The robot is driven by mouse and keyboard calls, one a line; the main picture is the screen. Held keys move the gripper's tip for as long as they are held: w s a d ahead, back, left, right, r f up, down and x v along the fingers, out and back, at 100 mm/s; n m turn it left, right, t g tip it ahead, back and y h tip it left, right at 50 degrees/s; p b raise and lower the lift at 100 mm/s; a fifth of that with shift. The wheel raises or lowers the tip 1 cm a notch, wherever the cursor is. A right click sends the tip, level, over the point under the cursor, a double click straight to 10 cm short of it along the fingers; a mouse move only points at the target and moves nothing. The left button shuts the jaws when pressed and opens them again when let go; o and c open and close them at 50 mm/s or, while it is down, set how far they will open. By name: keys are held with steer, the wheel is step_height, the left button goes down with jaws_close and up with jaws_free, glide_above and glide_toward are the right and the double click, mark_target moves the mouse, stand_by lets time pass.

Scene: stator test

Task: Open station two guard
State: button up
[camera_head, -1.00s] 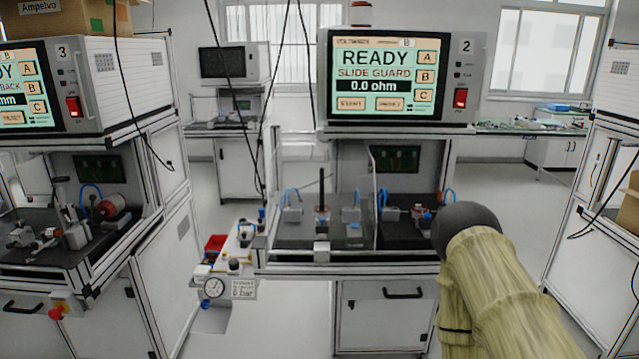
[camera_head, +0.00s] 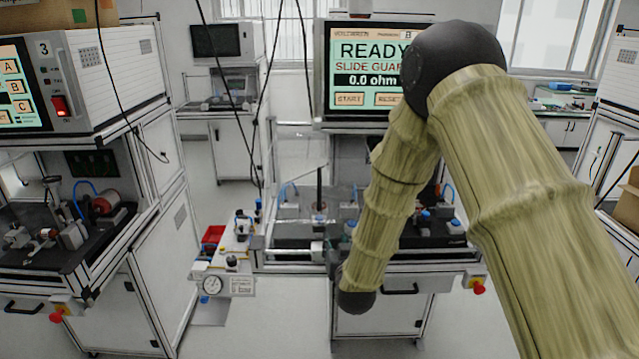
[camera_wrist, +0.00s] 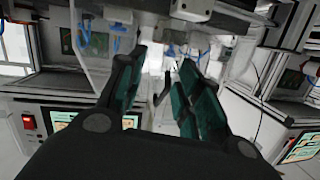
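Station two is the middle bench, with its screen (camera_head: 362,68) reading READY and SLIDE GUARD. Its clear guard panel (camera_head: 297,226) stands across the left part of the bench opening, with a small light handle block (camera_head: 317,247) at its lower edge. My arm covers the right part of the opening and of the screen. My gripper is mostly hidden behind my wrist in the head view. In the wrist view my gripper (camera_wrist: 162,60) is open, with two green-padded fingers apart and nothing clearly held between them. Pale bench parts show beyond the fingertips; I cannot tell contact with the handle.
A side shelf with a gauge (camera_head: 212,284) and a red bin (camera_head: 212,236) projects left of station two. A red knob (camera_head: 478,288) sits at its right front. Station three (camera_head: 80,95) stands at left. Black cables hang ahead. Floor shows between the benches.

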steer(key=t, duration=0.2)
glide_toward(320, 190)
steer(key=shift+y, duration=0.3)
steer(key=w+p, duration=0.1)
steer(key=w, duration=0.2)
steer(key=w+a+p, duration=0.1)
steer(key=w+p, duration=0.1)
steer(key=w, duration=0.1)
steer(key=w+p, duration=0.1)
steer(key=w, duration=0.2)
steer(key=shift+w+a, duration=0.15)
steer(key=shift+w, duration=0.15)
jaws_close()
